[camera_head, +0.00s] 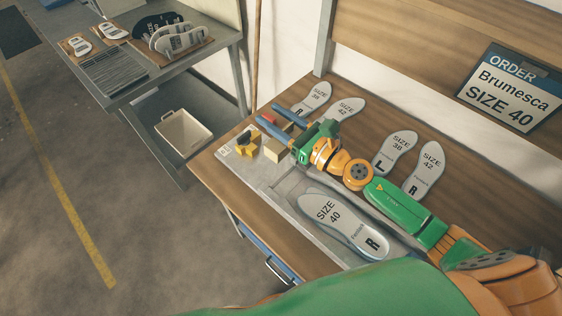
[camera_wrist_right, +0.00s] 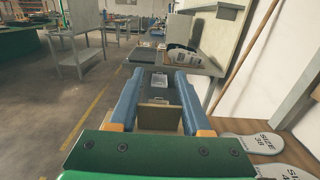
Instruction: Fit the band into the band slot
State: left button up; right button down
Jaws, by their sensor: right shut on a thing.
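My right gripper (camera_head: 265,112) reaches over the bench with two long blue fingers. In the wrist view, the gripper (camera_wrist_right: 155,80) has a tan piece (camera_wrist_right: 154,117) between its fingers, near their base. I cannot tell for certain that this piece is the band. A grey fixture plate (camera_head: 305,208) lies on the bench below the arm. Which of its recesses is the band slot cannot be told. A grey insole marked SIZE 40 R (camera_head: 345,228) lies on the plate. My left gripper is out of view.
Several insoles, one marked SIZE 38 L (camera_head: 394,152), lie behind the arm. An order sign (camera_head: 508,90) reads Brumesca SIZE 40. A second table (camera_head: 165,70) stands left.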

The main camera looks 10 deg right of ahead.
jog(key=shift+h, duration=0.3)
jog(key=f+b, duration=0.2)
jog(key=f, duration=0.2)
jog(key=f+b, duration=0.3)
jog(key=f, duration=0.2)
jog(key=s+f+b, duration=0.1)
jog(key=f+b, duration=0.2)
jog(key=f, duration=0.2)
jog(key=shift+d, duration=0.3)
jog(key=shift+s+a+f+b, duration=0.1)
jog(key=shift+s+f+b, duration=0.1)
jog(key=shift+f+b, duration=0.35)
jog(key=shift+s+a+f+b, duration=0.1)
jog(key=shift+s+f+b, duration=0.1)
jog(key=shift+f, duration=0.5)
jog(key=shift+s+a+f, duration=0.1)
jog(key=c, duration=0.7)
grip_release()
jog(key=shift+c, duration=0.2)
jog(key=o, duration=0.4)
jog(key=shift+d, duration=0.2)
